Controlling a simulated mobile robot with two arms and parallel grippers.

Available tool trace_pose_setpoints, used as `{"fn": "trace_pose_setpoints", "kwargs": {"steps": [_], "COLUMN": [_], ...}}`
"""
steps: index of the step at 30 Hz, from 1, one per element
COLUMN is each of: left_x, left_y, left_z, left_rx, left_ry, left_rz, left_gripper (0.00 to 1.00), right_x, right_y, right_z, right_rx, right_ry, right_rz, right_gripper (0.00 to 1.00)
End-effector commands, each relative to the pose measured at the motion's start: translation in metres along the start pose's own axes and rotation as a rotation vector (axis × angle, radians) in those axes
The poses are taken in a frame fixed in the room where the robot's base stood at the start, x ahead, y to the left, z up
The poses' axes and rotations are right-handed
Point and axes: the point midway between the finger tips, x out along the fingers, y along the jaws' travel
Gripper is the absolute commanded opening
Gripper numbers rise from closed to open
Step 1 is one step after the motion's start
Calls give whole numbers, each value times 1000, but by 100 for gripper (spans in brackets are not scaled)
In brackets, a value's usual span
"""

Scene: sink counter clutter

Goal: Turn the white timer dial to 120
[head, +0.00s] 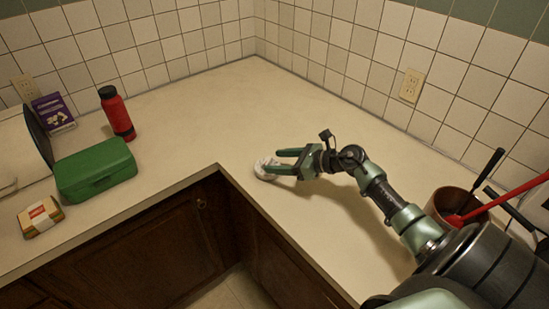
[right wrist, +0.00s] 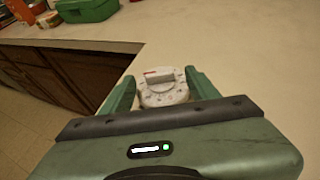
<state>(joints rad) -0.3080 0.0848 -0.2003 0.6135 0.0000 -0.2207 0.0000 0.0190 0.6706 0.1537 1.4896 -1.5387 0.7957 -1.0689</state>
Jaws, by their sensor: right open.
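The white timer (head: 265,168) sits on the counter near its inner corner edge in the head view. In the right wrist view the timer (right wrist: 161,92) shows its round face with a raised dial bar (right wrist: 160,77) and a small red mark at the bar's left. The numbers are too small to read. My right gripper (head: 276,161) is open, and the timer lies at its fingertips. In the right wrist view its two green fingers (right wrist: 160,88) stand on either side of the timer, apparently clear of the dial bar. My left gripper is not in view.
A green box (head: 95,170), a red bottle (head: 117,115), a purple box (head: 53,112) and a small package (head: 41,216) stand on the left counter. A brown pot (head: 447,208) with utensils stands at the right. The counter behind the timer is clear.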

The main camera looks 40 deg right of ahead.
Motion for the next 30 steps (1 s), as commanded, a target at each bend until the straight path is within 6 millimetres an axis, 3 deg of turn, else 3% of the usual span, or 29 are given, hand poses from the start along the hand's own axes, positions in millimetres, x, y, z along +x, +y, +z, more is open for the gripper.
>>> {"fn": "trace_pose_setpoints", "kwargs": {"steps": [5,13,14,20,25,30], "left_x": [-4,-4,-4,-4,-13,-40], "left_y": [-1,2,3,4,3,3], "left_z": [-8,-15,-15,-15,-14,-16], "left_rx": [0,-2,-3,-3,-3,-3], "left_ry": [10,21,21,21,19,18], "left_rz": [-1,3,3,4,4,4], "left_gripper": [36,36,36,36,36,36], "right_x": [15,17,17,16,15,14], "right_y": [1,1,1,1,2,5], "right_z": [1,0,0,0,2,5], "right_rx": [2,0,0,1,10,50], "right_ry": [-1,0,0,0,4,6], "right_rz": [1,1,1,1,-22,-112], "right_gripper": [60,60,54,0,0,0]}}
